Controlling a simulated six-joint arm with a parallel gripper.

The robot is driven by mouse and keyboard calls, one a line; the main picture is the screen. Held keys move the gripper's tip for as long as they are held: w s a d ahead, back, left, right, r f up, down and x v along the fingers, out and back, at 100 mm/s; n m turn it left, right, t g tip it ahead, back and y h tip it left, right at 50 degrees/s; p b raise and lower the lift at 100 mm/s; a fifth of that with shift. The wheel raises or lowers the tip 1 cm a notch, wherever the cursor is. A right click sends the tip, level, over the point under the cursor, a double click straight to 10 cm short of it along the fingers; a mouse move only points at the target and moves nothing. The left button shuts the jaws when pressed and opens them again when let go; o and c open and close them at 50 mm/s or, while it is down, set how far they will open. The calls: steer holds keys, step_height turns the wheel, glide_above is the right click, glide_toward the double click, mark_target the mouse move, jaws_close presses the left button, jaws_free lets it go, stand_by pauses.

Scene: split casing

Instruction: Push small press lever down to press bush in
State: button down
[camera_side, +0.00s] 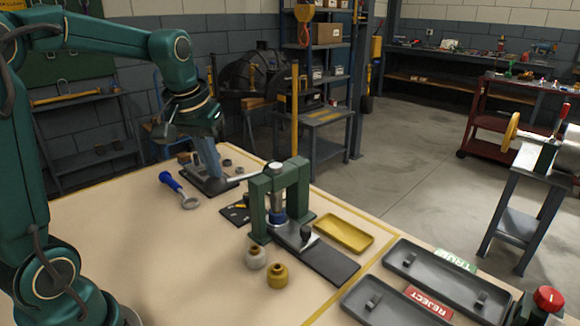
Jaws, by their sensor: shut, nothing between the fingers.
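The small press (262,212) is a green frame on a dark base, standing near the middle of the bench. Its lever (242,177) is a pale rod that sticks out to the left from the top, close to level. Under the silver ram is a part with a blue band (277,217); I cannot make out the bush there. My gripper (214,174) points down at the left of the press, shut and empty. Its fingertips appear close to the lever's free end; I cannot tell whether they touch.
A dark tray (190,183) lies below my gripper, with a blue-handled tool (173,184) to its left. Silver (256,258) and brass (277,276) knobbed pieces stand in front of the press. A yellow tray (343,234) and grey TRUE (425,290) and REJECT trays (385,312) lie right.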

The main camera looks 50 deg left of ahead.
mark_target(210, 182)
steer(key=shift+s+f, duration=0.2)
steer(key=shift+f, duration=0.8)
steer(key=shift+s+f, duration=0.2)
steer(key=shift+f, duration=0.8)
stand_by(2.7)
steer(key=shift+r, duration=0.15)
stand_by(0.3)
step_height(210, 182, up, 11)
stand_by(1.0)
steer(key=s+d+m+t, duration=0.25)
steer(key=s+d, duration=0.35)
steer(key=d, duration=0.3)
steer(key=s+d+f+m+h, duration=0.1)
steer(key=s+d+f+m, duration=0.2)
steer(key=f, duration=0.5)
steer(key=shift+s+d+f+h, duration=0.25)
steer(key=shift+s+d, duration=0.25)
steer(key=shift+s, duration=0.6)
